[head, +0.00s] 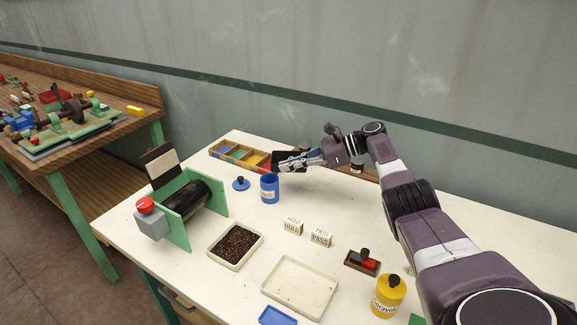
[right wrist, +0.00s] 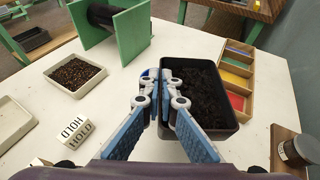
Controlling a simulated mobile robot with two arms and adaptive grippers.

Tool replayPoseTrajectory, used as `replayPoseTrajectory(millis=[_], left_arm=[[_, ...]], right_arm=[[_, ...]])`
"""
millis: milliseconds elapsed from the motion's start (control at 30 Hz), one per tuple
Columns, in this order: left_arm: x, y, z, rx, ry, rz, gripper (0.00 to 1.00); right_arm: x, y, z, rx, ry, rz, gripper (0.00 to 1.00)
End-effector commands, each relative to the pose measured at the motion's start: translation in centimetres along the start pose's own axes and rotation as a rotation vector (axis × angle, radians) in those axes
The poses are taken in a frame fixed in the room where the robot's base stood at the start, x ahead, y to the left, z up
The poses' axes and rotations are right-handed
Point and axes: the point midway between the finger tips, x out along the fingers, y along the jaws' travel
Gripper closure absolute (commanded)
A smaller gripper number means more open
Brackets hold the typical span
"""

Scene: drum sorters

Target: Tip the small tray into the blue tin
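The small tray (right wrist: 228,131) is black and holds dark grainy stuff, seen from above in the right wrist view. My right gripper (right wrist: 162,82) is shut on its left wall there. In the head view my right gripper (head: 287,163) holds the dark tray above the table, just behind and to the right of the blue tin (head: 269,190). The tin stands upright, and its blue lid (head: 240,184) lies on the table to its left. The tin's inside is hard to see. My left gripper is not in view.
A divided wooden box (head: 228,154) stands at the back. A green-framed black drum (head: 185,200) is at the left. A pale tray of dark grains (head: 217,240), an empty pale tray (head: 273,292), HOLD (head: 293,226) and PASS (head: 321,237) blocks and a yellow tin (head: 388,299) are nearer.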

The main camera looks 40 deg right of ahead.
Motion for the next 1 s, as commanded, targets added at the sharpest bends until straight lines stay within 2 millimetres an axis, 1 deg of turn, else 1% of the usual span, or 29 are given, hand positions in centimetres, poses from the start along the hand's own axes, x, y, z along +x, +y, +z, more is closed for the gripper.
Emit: replayPoseTrajectory(millis=[267, 333, 1000], left_arm=[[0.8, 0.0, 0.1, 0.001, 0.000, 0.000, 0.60], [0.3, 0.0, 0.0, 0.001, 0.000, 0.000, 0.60], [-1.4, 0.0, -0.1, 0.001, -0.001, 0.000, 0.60]], right_arm=[[0.3, 0.0, -0.8, 0.000, 0.000, 0.000, 1.00], [0.1, 0.0, -0.4, -0.005, 0.005, -0.003, 1.00], [0.1, 0.0, -0.2, -0.041, 0.043, -0.017, 1.00]])
